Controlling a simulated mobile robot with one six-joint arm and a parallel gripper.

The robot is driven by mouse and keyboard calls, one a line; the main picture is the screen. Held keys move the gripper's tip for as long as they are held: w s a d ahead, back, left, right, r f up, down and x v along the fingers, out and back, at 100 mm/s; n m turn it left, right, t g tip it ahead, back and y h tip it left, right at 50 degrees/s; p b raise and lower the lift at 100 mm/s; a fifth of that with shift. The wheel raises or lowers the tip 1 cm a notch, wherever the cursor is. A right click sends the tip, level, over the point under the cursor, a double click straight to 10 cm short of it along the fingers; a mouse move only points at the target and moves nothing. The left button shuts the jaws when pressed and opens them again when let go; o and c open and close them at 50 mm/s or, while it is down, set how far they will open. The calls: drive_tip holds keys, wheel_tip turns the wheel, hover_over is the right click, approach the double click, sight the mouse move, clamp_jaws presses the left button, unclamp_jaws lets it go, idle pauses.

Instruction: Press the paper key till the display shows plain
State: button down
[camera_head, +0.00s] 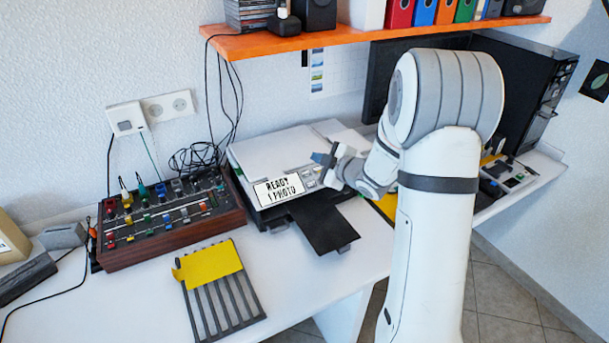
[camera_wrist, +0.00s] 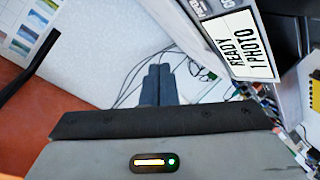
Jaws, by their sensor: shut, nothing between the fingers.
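The printer (camera_head: 285,150) stands on the white desk, with a black tray out in front. Its white display (camera_head: 278,189) reads "READY 1 PHOTO". A few small grey keys (camera_head: 309,179) sit right of the display; I cannot tell which is the paper key. My gripper (camera_head: 321,158) is shut and empty, above the printer's front near these keys and apart from the panel as far as I can tell. In the wrist view the shut fingers (camera_wrist: 155,86) show at centre, and the display (camera_wrist: 243,46) is at upper right with the same words.
A wooden-sided mixer (camera_head: 165,220) with coloured knobs stands left of the printer. A dark slatted rack (camera_head: 225,300) with a yellow sheet lies in front. An orange shelf (camera_head: 375,34) with binders hangs above. Cables lie behind the printer. A black computer case stands at right.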

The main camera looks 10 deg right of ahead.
sight(306, 173)
drive_tip(key=w+f+b, duration=0.1)
drive_tip(key=f, duration=0.1)
drive_tip(key=f+b, duration=0.1)
drive_tip(key=w+a+f+b, duration=0.1)
drive_tip(key=f, duration=0.1)
drive_tip(key=shift+w+f, duration=0.35)
drive_tip(key=shift+w+f+b, duration=0.3)
drive_tip(key=shift+f+b, duration=0.15)
drive_tip(key=shift+b, duration=0.1)
idle(1.2)
drive_tip(key=shift+f, duration=0.1)
drive_tip(key=shift+w+a+f+b, duration=0.1)
drive_tip(key=shift+w+f+b, duration=0.1)
drive_tip(key=shift+b, duration=0.3)
drive_tip(key=shift+w+f+b, duration=0.15)
drive_tip(key=shift+f+b, duration=0.3)
idle(0.4)
drive_tip(key=shift+r, duration=0.1)
drive_tip(key=shift+s+r+p, duration=0.35)
drive_tip(key=shift+r, duration=0.35)
